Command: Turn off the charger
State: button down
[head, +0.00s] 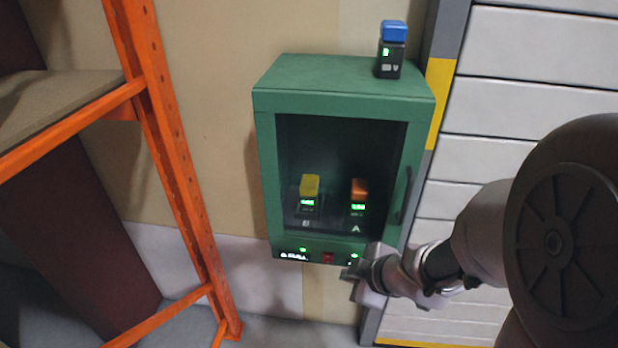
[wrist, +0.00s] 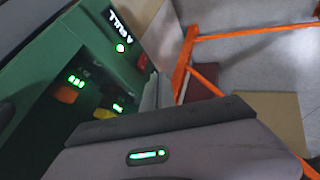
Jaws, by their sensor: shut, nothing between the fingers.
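The charger is a green cabinet (head: 345,78) on the wall, with a dark recess in its front. A small red switch (head: 327,258) sits in the middle of its lower front edge; it also shows in the wrist view (wrist: 143,63). Green lights on the charger's front are lit on both sides of the switch. My gripper (head: 351,274) is shut and empty, just below and to the right of the switch. I cannot tell whether it touches the charger. In the wrist view the gripper body hides part of the scene.
A yellow-topped battery (head: 310,187) and an orange-topped battery (head: 359,190) stand inside the recess with green displays lit. A blue-topped battery (head: 391,55) stands on the cabinet. An orange rack (head: 172,160) rises at left. Open floor lies below.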

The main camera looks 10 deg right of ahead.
aim_at(326, 256)
jog(key=shift+s, duration=0.2)
jog(key=shift+w+a+f+b, duration=0.15)
jog(key=shift+w+f+b, duration=1)
jog(key=shift+w, duration=0.5)
jog(key=shift+w+a+f+b, duration=0.2)
jog(key=shift+w+f+b, duration=0.95)
jog(key=shift+w, duration=0.45)
jog(key=shift+w+a+f+b, duration=0.15)
jog(key=shift+w+f+b, duration=0.85)
jog(key=shift+w+f, duration=0.5)
jog(key=shift+w+r, duration=0.2)
jog(key=shift+r, duration=0.05)
jog(key=shift+w+r+p, duration=0.15)
jog(key=shift+w+p, duration=0.1)
jog(key=shift+p, duration=0.25)
jog(key=shift+s, duration=0.35)
jog(key=shift+w, duration=0.15)
jog(key=shift+r+p, duration=0.7)
jog(key=shift+p, duration=0.05)
